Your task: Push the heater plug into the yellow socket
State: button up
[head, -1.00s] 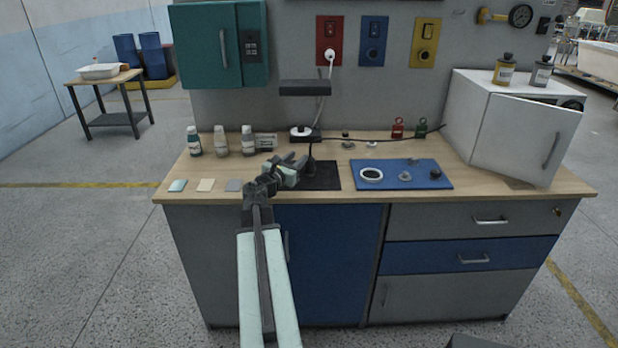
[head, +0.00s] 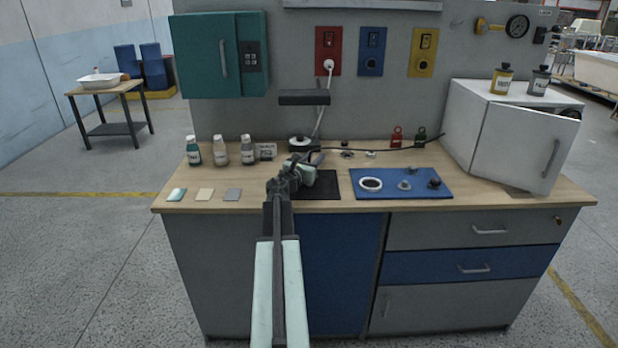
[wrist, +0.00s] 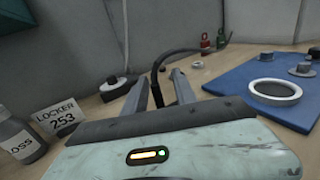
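The yellow socket (head: 422,62) is on the back panel, right of the blue and red ones, with nothing plugged in. A black plug with a cable (wrist: 157,68) stands on the dark mat (head: 325,184); in the wrist view it shows between my fingers. My gripper (wrist: 160,79) is open, one finger on each side of the plug, with gaps visible. In the head view my gripper (head: 311,162) is low over the mat and largely hides the plug. A white plug (head: 328,65) sits in the red socket (head: 328,42).
A black shelf (head: 304,97) juts out above the mat. A blue mat (head: 400,194) with a white ring (head: 371,184) and small parts lies right. Bottles (head: 220,150) stand left. A white cabinet (head: 500,140) with its door ajar stands at the right end.

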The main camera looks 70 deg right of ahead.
grip_shut()
dwell(1.4)
